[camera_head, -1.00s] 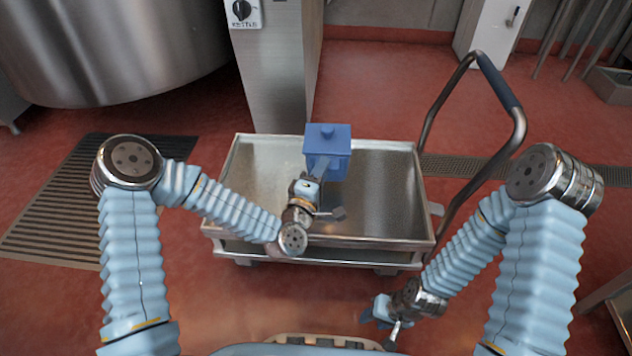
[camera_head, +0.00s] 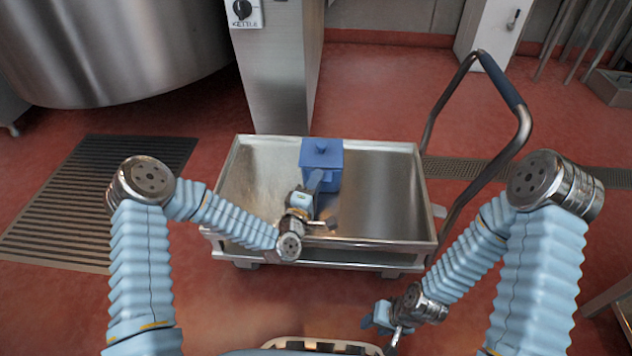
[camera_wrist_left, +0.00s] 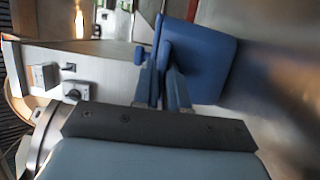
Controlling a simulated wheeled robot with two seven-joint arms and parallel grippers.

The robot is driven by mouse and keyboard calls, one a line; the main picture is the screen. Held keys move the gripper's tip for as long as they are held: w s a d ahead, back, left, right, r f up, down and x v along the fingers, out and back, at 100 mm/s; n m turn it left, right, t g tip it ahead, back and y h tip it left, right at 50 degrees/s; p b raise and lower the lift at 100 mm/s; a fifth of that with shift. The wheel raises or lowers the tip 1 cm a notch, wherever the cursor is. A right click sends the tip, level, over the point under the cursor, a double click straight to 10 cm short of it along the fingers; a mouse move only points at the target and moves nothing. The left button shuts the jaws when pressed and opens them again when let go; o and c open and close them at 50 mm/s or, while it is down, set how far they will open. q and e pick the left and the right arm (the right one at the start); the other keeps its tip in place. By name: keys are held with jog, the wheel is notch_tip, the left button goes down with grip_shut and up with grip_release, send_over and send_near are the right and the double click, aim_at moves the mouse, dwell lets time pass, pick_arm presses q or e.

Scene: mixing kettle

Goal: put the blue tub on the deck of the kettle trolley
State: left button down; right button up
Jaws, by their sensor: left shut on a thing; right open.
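The blue tub (camera_head: 322,158) has a lid with a small knob and is over the middle of the steel deck of the kettle trolley (camera_head: 382,200). In the left wrist view the tub (camera_wrist_left: 205,65) looks tilted across the picture. My left gripper (camera_head: 318,182) reaches over the trolley's near edge and is shut on the tub's near side; its fingers (camera_wrist_left: 168,88) show against the tub in the wrist view. I cannot tell whether the tub's bottom touches the deck. My right gripper (camera_head: 380,318) is open and empty, low in front of the trolley at the right.
The trolley's push handle (camera_head: 515,110) rises at its right end. A steel column with a knob labelled KETTLE (camera_head: 243,10) stands behind the trolley. A big steel kettle (camera_head: 110,50) is at the back left. A floor grate (camera_head: 90,200) lies at left. The deck around the tub is bare.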

pick_arm(q)
jog(key=c, duration=1.2)
grip_release()
jog(key=shift+o, duration=0.2)
jog(key=v, duration=1.2)
jog(key=shift+p, duration=0.35)
